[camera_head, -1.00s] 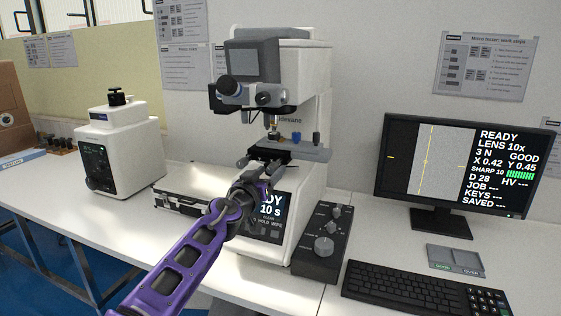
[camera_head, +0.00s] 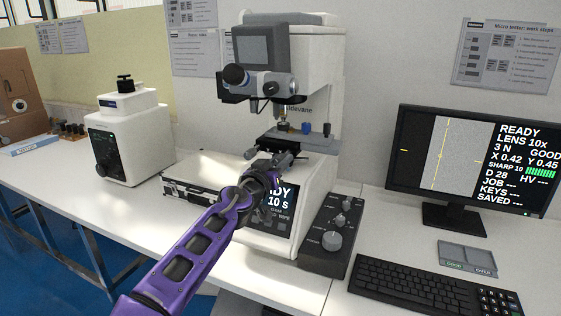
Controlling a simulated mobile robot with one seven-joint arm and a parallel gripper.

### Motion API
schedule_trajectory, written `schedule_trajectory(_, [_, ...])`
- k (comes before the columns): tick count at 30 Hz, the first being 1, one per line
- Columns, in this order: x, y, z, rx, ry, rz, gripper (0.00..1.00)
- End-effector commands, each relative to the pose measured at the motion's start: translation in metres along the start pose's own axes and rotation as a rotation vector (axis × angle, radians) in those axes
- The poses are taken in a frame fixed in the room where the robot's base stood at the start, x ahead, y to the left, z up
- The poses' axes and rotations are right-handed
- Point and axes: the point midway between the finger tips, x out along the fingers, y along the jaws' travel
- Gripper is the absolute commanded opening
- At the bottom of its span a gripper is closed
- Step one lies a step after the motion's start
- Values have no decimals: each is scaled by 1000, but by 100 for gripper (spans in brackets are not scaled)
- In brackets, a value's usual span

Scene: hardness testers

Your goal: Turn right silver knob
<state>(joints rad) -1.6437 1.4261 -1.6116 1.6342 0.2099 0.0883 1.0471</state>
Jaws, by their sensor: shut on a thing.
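The white hardness tester (camera_head: 318,100) stands at the centre, with a dark stage (camera_head: 300,145) below its lens turret. Small silver knobs stick out from the front of the stage, and the right silver knob (camera_head: 284,158) shows just beside my gripper. My gripper (camera_head: 268,165) is at the front of the stage, at the end of my purple arm, and is shut on this knob. My fingers and wrist cover much of the contact, so the exact grip is hard to see.
A black control box (camera_head: 323,262) with silver dials stands right of the tester. A monitor (camera_head: 470,165), a keyboard (camera_head: 430,292) and a grey tray (camera_head: 467,257) are further right. An open case (camera_head: 190,190) and a second white machine (camera_head: 130,135) are left.

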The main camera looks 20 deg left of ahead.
Motion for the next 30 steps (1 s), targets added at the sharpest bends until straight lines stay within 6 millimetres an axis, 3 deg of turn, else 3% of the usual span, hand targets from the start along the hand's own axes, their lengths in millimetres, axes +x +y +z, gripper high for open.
schedule_trajectory(14, [0,0,1,-42,0,0,0])
schedule_trajectory(30, [0,1,2,-458,-1,0,0])
